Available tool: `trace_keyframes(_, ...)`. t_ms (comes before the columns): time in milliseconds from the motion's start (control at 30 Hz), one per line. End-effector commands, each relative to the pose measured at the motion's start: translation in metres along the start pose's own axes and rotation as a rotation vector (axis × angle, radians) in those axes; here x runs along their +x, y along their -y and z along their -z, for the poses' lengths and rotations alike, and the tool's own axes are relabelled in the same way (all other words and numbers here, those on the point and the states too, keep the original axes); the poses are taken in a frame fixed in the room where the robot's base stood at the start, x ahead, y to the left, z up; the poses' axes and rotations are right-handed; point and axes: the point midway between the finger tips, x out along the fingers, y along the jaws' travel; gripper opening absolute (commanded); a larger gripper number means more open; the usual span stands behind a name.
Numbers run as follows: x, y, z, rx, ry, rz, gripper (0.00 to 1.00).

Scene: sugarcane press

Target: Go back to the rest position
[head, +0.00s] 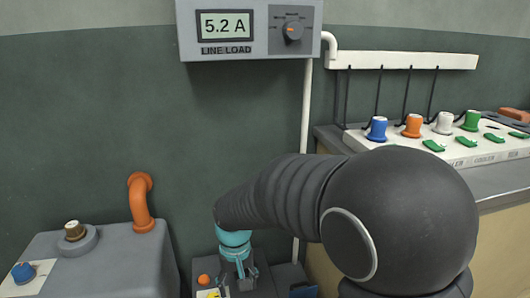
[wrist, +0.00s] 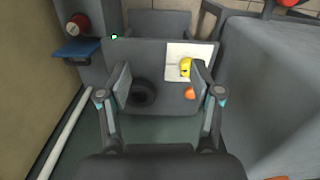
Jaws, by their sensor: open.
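My gripper (head: 238,268) hangs low in the middle of the head view, at the end of my dark arm. In the wrist view my gripper (wrist: 161,82) is open, its two fingers wide apart with nothing between them. Beyond the fingers is a grey panel (wrist: 145,62) with a black round part (wrist: 143,93), an orange button (wrist: 190,93) and a yellow part (wrist: 185,68) on a white plate. I cannot tell whether the fingertips touch the panel. My arm hides part of the head view at the lower right.
A meter box (head: 250,28) on the wall reads 5.2 A, with a dial (head: 292,31). On the right, a bench (head: 489,184) bears a white panel with coloured plugs. A grey tank (head: 110,262) with an orange pipe (head: 139,205) stands at left. The wall between is bare.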

Motion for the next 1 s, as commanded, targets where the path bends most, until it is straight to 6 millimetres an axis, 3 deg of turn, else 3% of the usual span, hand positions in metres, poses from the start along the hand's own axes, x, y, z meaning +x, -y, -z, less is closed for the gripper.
trace_keyframes(200, -0.043, -0.046, -0.050, -0.003, -0.072, 0.004, 0.65)
trace_keyframes(500, -0.084, -0.097, -0.118, 0.046, -0.193, -0.007, 0.65)
trace_keyframes(800, -0.113, -0.134, -0.182, 0.167, -0.345, -0.037, 0.65)
trace_keyframes(1000, -0.134, -0.151, -0.210, 0.254, -0.456, -0.065, 0.65)
